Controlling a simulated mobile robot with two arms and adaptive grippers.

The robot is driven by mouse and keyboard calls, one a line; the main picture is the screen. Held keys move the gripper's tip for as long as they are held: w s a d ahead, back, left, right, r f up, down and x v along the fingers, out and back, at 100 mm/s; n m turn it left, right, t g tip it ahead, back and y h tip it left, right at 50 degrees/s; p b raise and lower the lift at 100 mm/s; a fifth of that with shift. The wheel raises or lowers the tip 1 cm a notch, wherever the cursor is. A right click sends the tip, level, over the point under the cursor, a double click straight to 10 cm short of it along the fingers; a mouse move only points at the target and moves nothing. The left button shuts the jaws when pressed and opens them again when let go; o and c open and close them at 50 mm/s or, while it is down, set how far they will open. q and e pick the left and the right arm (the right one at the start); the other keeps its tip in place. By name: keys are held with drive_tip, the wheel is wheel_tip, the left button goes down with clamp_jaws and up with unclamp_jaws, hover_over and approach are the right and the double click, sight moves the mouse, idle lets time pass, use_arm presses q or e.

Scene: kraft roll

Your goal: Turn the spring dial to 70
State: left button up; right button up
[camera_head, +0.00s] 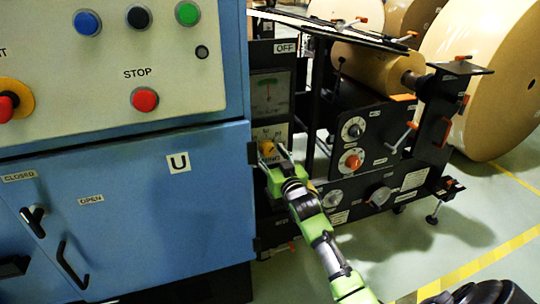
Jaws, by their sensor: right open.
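My right gripper (272,158) reaches up from the bottom right to the black machine panel. Its jaws are open beside a small yellow-orange knob (267,148) under a gauge (268,92); whether they touch it I cannot tell. On the panel to the right are a white dial with a dark knob (353,129), a white dial with a red knob (351,160) and a lower pale dial (333,198). Their labels and settings are too small to read, so I cannot tell which is the spring dial. My left gripper is not in view.
A blue cabinet (130,205) with a STOP button (144,99) and other controls stands close on the left. Large kraft rolls (490,75) stand at the back right.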

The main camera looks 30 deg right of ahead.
drive_tip(key=shift+w, duration=0.15)
drive_tip(key=shift+c, duration=0.4)
drive_tip(key=c, duration=1)
drive_tip(key=shift+c, duration=0.2)
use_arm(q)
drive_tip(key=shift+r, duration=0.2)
use_arm(e)
drive_tip(key=shift+r, duration=0.1)
